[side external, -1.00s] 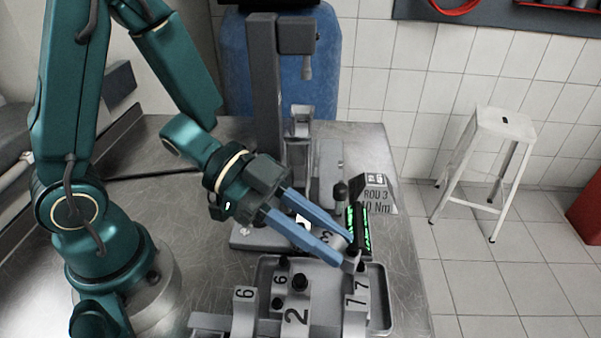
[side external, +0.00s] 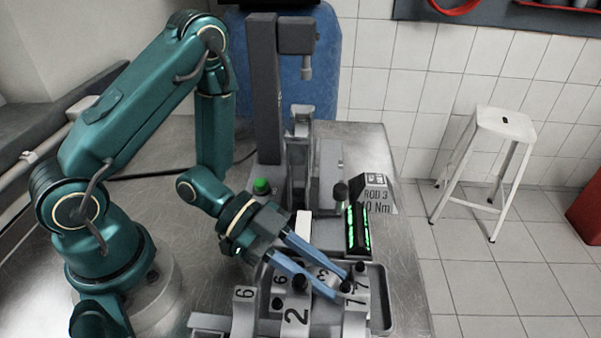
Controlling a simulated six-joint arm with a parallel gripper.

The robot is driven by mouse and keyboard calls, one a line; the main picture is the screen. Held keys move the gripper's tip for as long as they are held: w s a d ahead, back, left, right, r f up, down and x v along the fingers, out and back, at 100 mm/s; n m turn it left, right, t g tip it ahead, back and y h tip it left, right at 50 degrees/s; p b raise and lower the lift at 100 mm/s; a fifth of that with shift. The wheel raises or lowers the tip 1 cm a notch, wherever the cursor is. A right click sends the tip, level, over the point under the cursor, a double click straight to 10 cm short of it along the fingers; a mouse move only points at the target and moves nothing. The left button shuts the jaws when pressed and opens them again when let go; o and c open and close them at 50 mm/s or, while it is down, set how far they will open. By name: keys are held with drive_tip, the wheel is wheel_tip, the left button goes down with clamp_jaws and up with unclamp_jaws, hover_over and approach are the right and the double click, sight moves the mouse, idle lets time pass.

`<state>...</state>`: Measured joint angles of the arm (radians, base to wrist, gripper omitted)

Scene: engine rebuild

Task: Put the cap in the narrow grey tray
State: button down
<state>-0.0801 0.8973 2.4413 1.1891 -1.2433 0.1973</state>
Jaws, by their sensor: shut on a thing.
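A grey tray (side external: 386,305) lies at the front of the bench, cut off by the bottom edge of the picture. My gripper (side external: 344,287), with two long blue fingers, reaches over the tray from the left, tilted downward. It is shut on a grey cap marked 3 (side external: 322,271), which shows between the fingers. The fingers partly hide the cap and the parts below. I cannot tell whether the cap touches the tray.
A white block (side external: 303,224) is close behind my fingers.

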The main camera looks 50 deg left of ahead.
drive_tip(key=shift+f, duration=0.9)
drive_tip(key=c, duration=0.7)
unclamp_jaws()
drive_tip(key=shift+f, duration=0.15)
drive_tip(key=shift+r, duration=0.2)
drive_tip(key=v, duration=1.2)
drive_tip(key=shift+f, duration=0.1)
